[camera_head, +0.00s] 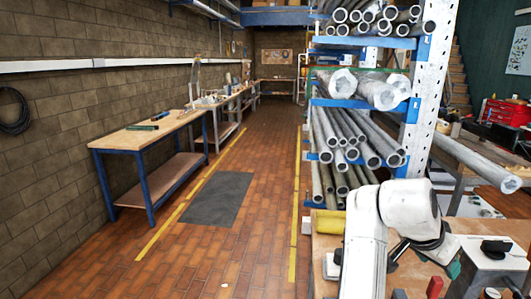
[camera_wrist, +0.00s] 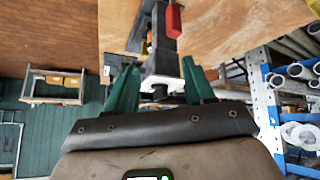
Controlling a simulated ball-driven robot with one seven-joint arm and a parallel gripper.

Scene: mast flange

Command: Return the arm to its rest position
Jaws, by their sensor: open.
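My white arm (camera_head: 395,210) rises at the lower right of the head view and bends over at the top, above a wooden bench. My gripper (camera_wrist: 160,78) shows in the wrist view with its two green fingers spread apart, open. A dark upright object with a white part (camera_wrist: 165,62) appears between and beyond the fingers; I cannot tell whether it touches them. The gripper is mostly hidden in the head view, where only a small green piece shows past the arm.
A wooden bench top (camera_wrist: 230,25) lies close to the gripper. A grey device (camera_head: 493,262) and a red item (camera_head: 434,288) stand on it near my arm. A blue and white rack (camera_head: 418,95) with metal pipes stands behind. The brick floor aisle (camera_head: 265,185) to the left is open.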

